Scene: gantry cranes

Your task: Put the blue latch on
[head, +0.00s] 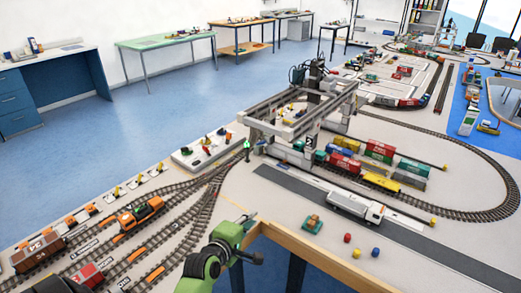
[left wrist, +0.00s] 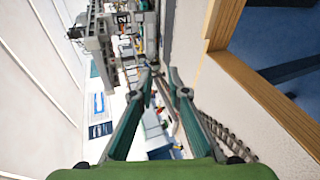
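No part that I can clearly identify as a blue latch shows. A small blue piece (head: 375,252) stands on the layout table near a red piece (head: 347,238) and a yellow piece (head: 356,253); I cannot tell whether it is the latch. The grey gantry crane (head: 300,120) stands over the tracks farther back. My green left arm shows at the bottom middle of the head view, left of these pieces. In the left wrist view my left gripper (left wrist: 162,78) has its two fingers apart with nothing between them. My right gripper is not in view.
A green and orange block (head: 312,224) lies near the small pieces. An orange locomotive (head: 140,212) is on the left tracks. The wooden table edge (head: 310,255) runs beside my left arm.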

